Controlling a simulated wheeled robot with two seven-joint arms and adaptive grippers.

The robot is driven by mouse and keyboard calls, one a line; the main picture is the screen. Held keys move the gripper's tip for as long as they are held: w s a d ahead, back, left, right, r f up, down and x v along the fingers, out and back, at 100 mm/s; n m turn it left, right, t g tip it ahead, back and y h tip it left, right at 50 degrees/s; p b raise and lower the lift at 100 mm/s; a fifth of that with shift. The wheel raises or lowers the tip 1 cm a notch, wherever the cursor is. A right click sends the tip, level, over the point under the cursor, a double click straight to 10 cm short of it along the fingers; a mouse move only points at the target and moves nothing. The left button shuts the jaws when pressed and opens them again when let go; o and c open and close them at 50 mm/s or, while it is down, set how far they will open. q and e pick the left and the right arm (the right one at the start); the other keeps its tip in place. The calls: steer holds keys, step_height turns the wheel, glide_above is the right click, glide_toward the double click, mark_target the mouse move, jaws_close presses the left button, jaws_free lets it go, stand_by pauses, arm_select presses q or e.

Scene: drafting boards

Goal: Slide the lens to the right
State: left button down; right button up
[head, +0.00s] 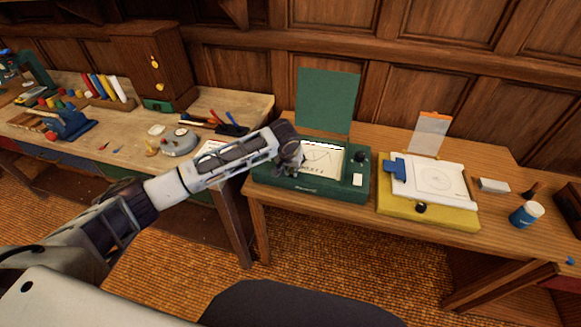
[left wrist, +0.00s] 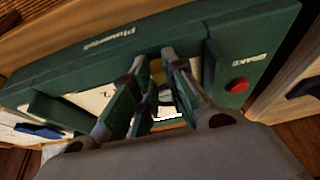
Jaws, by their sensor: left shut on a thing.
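A green box (head: 327,190) with a raised green lid (head: 325,98) stands on the right-hand table. A white chart (head: 320,157) with a drawn curve lies in it. My left gripper (head: 292,160) is over the box's left end, with its fingers down at the chart's left side. In the left wrist view the gripper (left wrist: 158,95) is shut on a small part between its fingers, most likely the lens. The fingers hide most of that part, so its shape is unclear. The green box (left wrist: 110,58) runs across behind them. My right gripper does not show.
The box has a black knob (head: 361,158) and a red button (left wrist: 237,86). Right of it are a yellow drafting board (head: 428,214) and a blue-and-white jar (head: 527,213). A cluttered workbench (head: 130,125) stands left.

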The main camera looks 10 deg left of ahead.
arm_select(q)
steer(key=d+p, duration=0.1)
steer(key=d, duration=0.1)
steer(key=shift+s+d, duration=0.1)
steer(key=shift+d, duration=0.2)
steer(key=shift+d+p, duration=0.5)
steer(key=shift+d, duration=0.65)
steer(key=shift+s+d+p, duration=0.1)
steer(key=shift+d+p, duration=0.55)
steer(key=shift+d, duration=1.3)
steer(key=shift+d+p, duration=0.3)
steer(key=shift+d, duration=1.3)
steer(key=c, duration=1.4)
jaws_free()
steer(key=shift+c, duration=0.2)
